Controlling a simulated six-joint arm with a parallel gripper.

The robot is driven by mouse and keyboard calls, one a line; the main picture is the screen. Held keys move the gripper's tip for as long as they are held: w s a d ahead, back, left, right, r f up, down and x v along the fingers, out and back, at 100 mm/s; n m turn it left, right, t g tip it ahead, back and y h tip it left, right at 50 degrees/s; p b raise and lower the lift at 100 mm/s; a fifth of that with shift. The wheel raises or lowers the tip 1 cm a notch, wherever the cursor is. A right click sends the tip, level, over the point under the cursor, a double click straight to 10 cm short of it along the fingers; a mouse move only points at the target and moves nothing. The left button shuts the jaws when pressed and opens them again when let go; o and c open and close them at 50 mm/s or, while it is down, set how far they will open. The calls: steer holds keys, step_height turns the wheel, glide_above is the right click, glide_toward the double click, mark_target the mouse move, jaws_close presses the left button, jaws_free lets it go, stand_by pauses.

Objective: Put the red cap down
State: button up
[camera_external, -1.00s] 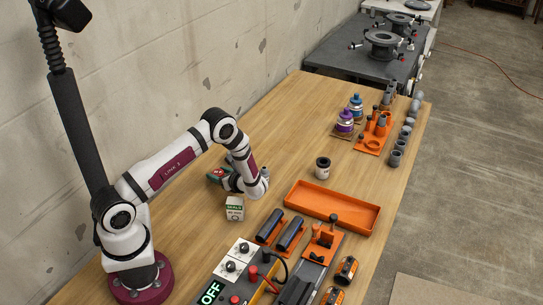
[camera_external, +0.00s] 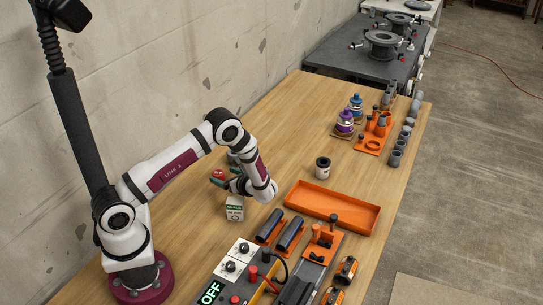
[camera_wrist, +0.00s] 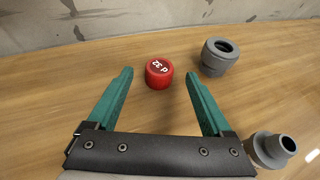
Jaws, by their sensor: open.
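The red cap (camera_wrist: 158,73) stands on the wooden bench top in the wrist view, its white-marked top facing up. My gripper (camera_wrist: 157,72) is open, with a green finger on each side of the cap and a clear gap to both. Nothing is held. In the external view the red cap (camera_external: 218,174) shows just beyond the green fingers of my gripper (camera_external: 219,183), on the wall side of the bench.
A grey pipe fitting (camera_wrist: 218,57) stands right of the cap, and another (camera_wrist: 270,149) lies near the right finger's base. A small labelled box (camera_external: 235,208), a white jar (camera_external: 323,168) and an orange tray (camera_external: 332,207) stand nearby. Bare wood lies left of the cap.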

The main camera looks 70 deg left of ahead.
steer(key=v, duration=0.7)
steer(key=shift+d, duration=0.1)
steer(key=shift+d+r, duration=0.2)
steer(key=shift+r, duration=0.05)
steer(key=s+d+r+n+h, duration=0.2)
steer(key=s+d+r, duration=0.15)
steer(key=r, duration=0.35)
steer(key=s+d+r+n+h, duration=0.2)
steer(key=s+d+r+n, duration=0.1)
steer(key=d+r, duration=0.3)
steer(key=s+d+r+n+t+h, duration=0.2)
steer(key=s+d+r+t+h, duration=0.2)
steer(key=s+d, duration=0.7)
steer(key=s+t+h, duration=0.1)
steer(key=s+h, duration=0.1)
steer(key=shift+d+n+h, duration=0.3)
steer(key=shift+d+n, duration=0.1)
